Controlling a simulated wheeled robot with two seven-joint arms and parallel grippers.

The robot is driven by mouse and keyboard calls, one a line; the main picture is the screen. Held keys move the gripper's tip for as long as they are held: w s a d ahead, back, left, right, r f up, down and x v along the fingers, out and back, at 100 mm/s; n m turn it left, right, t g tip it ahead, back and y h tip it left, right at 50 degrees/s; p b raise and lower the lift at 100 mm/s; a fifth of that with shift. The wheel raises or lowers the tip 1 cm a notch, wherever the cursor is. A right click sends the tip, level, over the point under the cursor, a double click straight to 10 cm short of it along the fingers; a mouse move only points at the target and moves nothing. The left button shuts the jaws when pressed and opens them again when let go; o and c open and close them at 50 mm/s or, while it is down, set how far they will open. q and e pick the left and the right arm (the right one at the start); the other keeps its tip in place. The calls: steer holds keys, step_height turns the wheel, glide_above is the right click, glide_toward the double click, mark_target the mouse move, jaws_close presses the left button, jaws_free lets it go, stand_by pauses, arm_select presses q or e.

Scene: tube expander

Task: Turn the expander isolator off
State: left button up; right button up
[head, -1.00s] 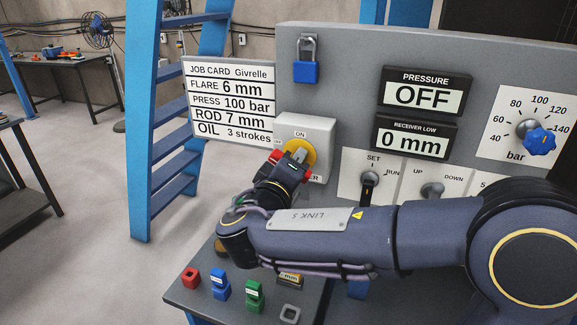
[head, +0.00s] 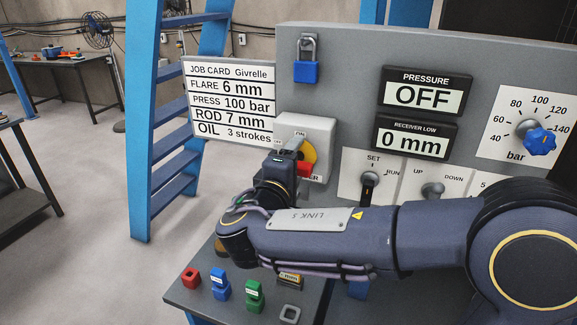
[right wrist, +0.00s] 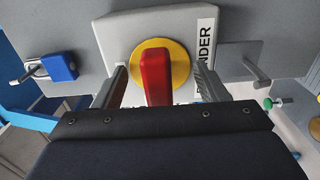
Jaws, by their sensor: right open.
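The expander isolator is a light grey box (head: 320,132) on the panel, with a yellow disc (head: 309,153) and a red handle (head: 305,170). "ON" is printed above the disc. In the right wrist view the red handle (right wrist: 156,76) stands out from the yellow disc (right wrist: 181,62) and lies lengthwise between two grey fingers. My right gripper (head: 297,145) is open at the isolator, with a visible gap on each side of the handle in the right wrist view (right wrist: 161,70). The gripper hides the handle's left part in the head view. My left gripper is out of view.
A blue padlock (head: 306,71) hangs above the isolator. The job card (head: 230,104) is left of it. A SET/RUN switch (head: 369,187) and a blue pressure knob (head: 540,142) are to the right. Small coloured blocks (head: 220,288) stand on the shelf below.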

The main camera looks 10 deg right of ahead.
steer(key=o, duration=0.7)
steer(key=shift+s, duration=0.1)
steer(key=shift+b+v, duration=1.2)
steer(key=shift+v, duration=2.25)
steer(key=shift+a, duration=0.1)
